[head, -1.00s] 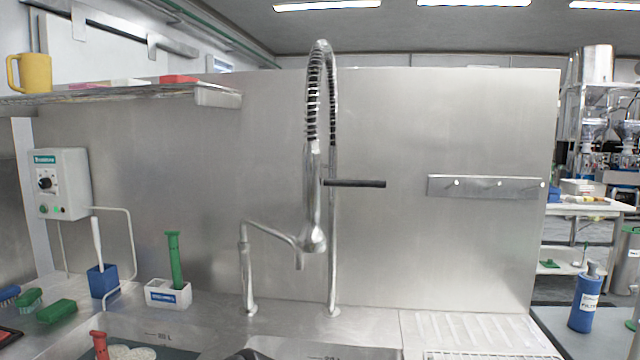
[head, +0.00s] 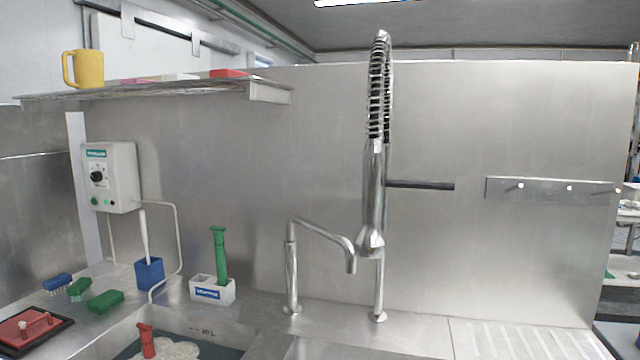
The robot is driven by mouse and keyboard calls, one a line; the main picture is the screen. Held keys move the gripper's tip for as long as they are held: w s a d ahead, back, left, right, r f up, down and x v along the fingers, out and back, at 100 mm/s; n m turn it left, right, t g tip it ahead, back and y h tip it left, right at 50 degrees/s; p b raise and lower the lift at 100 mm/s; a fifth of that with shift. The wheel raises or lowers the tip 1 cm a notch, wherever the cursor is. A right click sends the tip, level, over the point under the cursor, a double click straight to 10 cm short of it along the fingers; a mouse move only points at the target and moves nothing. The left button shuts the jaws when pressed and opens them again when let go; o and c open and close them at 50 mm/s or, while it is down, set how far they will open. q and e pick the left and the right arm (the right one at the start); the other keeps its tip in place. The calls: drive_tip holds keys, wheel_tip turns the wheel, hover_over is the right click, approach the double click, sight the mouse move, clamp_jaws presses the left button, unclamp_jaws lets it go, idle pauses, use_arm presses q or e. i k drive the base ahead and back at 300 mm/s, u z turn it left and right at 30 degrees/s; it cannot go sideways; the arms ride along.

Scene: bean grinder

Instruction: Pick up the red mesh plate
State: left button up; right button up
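A flat red plate-like piece with a small knob and handle (head: 28,328) lies in a black tray (head: 62,323) at the lower left of the counter. I cannot tell whether its surface is mesh. Another flat red item (head: 228,73) lies on the wall shelf, seen edge-on. Neither of my grippers shows in the head view.
A sink (head: 185,316) holds a red-handled item (head: 147,341). Brushes, including a green one (head: 106,301), a blue holder (head: 149,274) and a white holder (head: 212,291) stand nearby. A tall spring faucet (head: 373,190) rises behind the sink. The ribbed drainboard (head: 515,340) is clear.

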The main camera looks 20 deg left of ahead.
sight(24, 321)
drive_tip(key=z, duration=2.8)
drive_tip(key=k, duration=2.7)
drive_tip(key=u, duration=2.4)
